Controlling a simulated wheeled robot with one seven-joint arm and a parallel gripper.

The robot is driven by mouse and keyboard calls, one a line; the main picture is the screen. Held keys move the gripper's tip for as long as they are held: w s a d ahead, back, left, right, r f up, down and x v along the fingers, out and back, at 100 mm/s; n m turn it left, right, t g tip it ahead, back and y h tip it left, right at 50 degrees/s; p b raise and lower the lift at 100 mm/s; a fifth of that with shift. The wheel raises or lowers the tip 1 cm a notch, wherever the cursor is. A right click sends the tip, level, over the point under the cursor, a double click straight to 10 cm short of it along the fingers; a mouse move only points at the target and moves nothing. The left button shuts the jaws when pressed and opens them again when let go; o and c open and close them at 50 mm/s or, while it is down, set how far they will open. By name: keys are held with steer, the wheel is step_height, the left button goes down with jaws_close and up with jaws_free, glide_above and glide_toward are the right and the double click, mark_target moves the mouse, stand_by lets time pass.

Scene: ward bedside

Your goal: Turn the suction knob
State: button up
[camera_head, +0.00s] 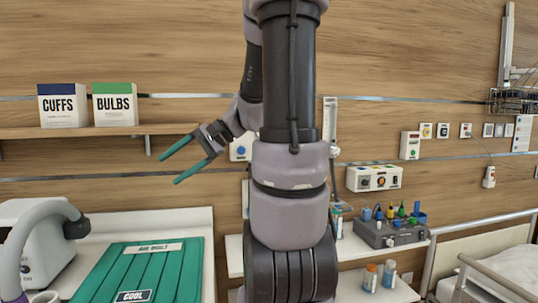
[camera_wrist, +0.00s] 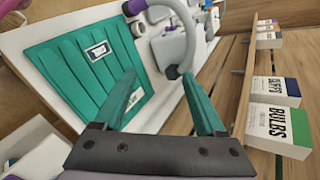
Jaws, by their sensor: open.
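My gripper (camera_head: 170,168) is raised at the left of my arm, its two teal fingers apart and empty, pointing left. In the wrist view my gripper (camera_wrist: 160,76) shows the same wide gap with nothing between the fingers. I cannot tell for sure which knob is the suction knob. A white wall unit with a blue knob (camera_head: 240,150) is partly hidden behind my arm, to the right of the fingers. A white wall panel (camera_head: 374,178) with dark and orange round parts is right of my arm. A small box with a green part (camera_head: 410,145) is above it.
Boxes marked CUFFS (camera_head: 62,106) and BULBS (camera_head: 115,104) stand on a wooden shelf (camera_head: 75,132) above left. A teal ribbed mat (camera_head: 150,262) lies below on a white surface, beside a white machine (camera_head: 35,250). A grey device (camera_head: 390,232) and bed rail (camera_head: 480,222) are at right.

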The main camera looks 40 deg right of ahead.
steer(key=w+d+f+m+t, duration=0.1)
steer(key=w+d+m+t, duration=0.35)
steer(key=d, duration=0.55)
steer(key=w+d+m+t, duration=0.4)
steer(key=w+d+t, duration=0.2)
steer(key=d, duration=0.4)
steer(key=s+d+f+m+t+h, duration=0.1)
steer(key=d+f+m+t+h, duration=0.2)
steer(key=d+m+h, duration=0.55)
steer(key=s+d+f+m+t+h, duration=0.25)
steer(key=d+h, duration=0.25)
steer(key=d, duration=0.9)
steer(key=x, duration=1.1)
steer(key=shift+a+f+n, duration=0.35)
steer(key=shift+f+n, duration=0.05)
steer(key=shift+n, duration=0.05)
steer(key=shift+w, duration=0.15)
jaws_close()
